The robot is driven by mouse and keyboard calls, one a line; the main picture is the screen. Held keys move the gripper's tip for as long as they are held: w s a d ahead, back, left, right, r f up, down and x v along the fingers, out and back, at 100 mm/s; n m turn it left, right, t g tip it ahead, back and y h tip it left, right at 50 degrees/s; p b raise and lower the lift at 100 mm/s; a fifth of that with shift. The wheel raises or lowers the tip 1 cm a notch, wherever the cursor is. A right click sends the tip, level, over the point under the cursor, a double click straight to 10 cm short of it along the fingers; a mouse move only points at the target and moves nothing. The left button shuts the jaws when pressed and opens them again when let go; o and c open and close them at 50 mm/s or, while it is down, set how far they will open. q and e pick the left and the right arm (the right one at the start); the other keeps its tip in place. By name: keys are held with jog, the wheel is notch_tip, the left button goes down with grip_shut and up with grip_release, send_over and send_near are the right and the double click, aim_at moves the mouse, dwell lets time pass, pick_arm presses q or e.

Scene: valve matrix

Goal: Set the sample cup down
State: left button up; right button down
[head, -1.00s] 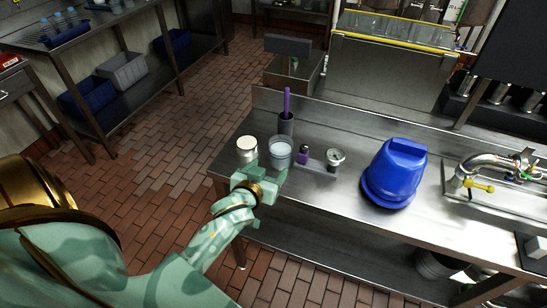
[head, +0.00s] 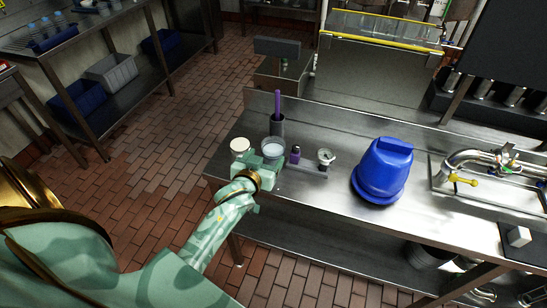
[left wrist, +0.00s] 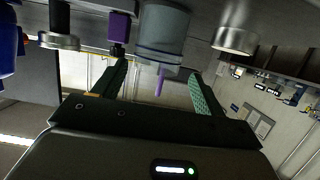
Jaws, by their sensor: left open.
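The translucent sample cup (head: 273,148) with pale contents stands upright near the left end of the steel table (head: 305,197). My left gripper (head: 264,163) is at its near side, low by the table top, and hides the cup's lower part. In the left wrist view, the cup (left wrist: 163,32) with its blue band appears upside down, in line with the gap between the fingers. The fingers (left wrist: 158,72) are apart on either side of that gap, and the gripper is open. I cannot tell whether a finger touches the cup. My right gripper is not in view.
A white-lidded jar (head: 239,147) stands close left of the cup. A dark holder with a purple stick (head: 277,109) is behind it. A small purple-and-black bottle (head: 295,154) and a metal-rimmed dish (head: 326,157) are to the right, then a big blue container (head: 384,171).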

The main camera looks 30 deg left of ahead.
aim_at(269, 153)
pick_arm(q)
jog(key=b+x, duration=0.1)
jog(key=x, duration=0.4)
jog(key=shift+w+f+b, duration=0.15)
jog(key=shift+f+b, duration=0.1)
jog(key=shift+b, duration=0.1)
jog(key=shift+r, duration=0.1)
jog(key=c, duration=1)
jog(key=shift+r, duration=0.2)
